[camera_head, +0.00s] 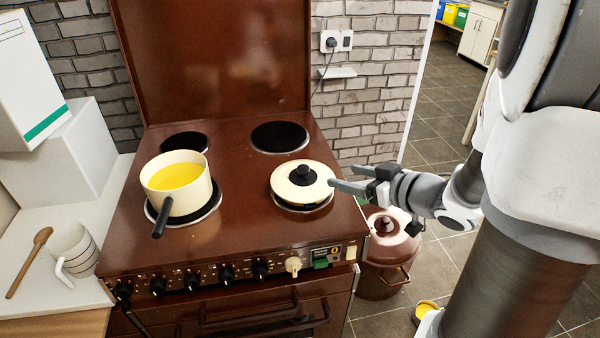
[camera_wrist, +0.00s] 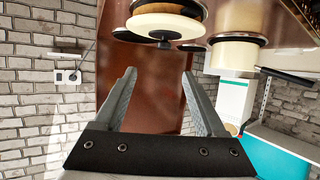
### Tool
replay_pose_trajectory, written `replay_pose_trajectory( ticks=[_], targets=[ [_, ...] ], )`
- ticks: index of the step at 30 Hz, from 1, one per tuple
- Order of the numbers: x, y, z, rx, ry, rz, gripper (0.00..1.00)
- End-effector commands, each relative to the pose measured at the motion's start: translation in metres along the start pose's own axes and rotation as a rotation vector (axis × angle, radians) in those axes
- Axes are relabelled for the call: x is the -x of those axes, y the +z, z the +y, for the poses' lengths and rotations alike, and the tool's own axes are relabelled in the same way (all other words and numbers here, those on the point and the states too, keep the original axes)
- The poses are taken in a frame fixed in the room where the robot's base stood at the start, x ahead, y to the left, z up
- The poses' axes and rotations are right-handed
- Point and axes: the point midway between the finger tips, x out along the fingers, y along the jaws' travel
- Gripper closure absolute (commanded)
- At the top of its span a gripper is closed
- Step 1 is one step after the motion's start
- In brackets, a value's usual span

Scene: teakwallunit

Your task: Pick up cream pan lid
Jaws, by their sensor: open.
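The cream pan lid (camera_head: 303,187) with a black knob lies on the front right hotplate of the brown stove. In the wrist view the lid (camera_wrist: 165,24) shows upside down at the top, its knob pointing down the picture. My gripper (camera_head: 343,177) is open and empty, just right of the lid, its fingers pointing left towards it. In the wrist view the two fingers (camera_wrist: 158,76) are spread, with the lid beyond their tips and apart from them.
A cream pan (camera_head: 180,185) with yellow contents stands on the front left hotplate, its dark handle towards the front. The back right hotplate (camera_head: 279,137) is bare. A brown lidded pot (camera_head: 388,246) stands right of the stove, below my gripper. A raised brown panel (camera_head: 212,60) backs the stove.

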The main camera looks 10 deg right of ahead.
Motion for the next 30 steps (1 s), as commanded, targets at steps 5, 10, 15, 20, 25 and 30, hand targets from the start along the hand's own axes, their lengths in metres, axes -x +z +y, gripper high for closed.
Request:
replay_pose_trajectory(
  ticks=[5,10,15,20,25,30],
  targets=[
    [-0.042,0.004,-0.002,0.003,-0.005,-0.001,0.27],
    [-0.078,0.004,-0.002,0.003,-0.003,-0.002,0.27],
    [-0.102,0.002,-0.001,0.002,-0.001,-0.002,0.27],
    [-0.111,0.002,-0.002,0.002,0.0,-0.001,0.27],
    [-0.133,0.007,-0.008,0.003,-0.003,-0.002,0.27],
    [-0.155,0.006,-0.009,0.001,0.0,-0.001,0.27]
  ],
)
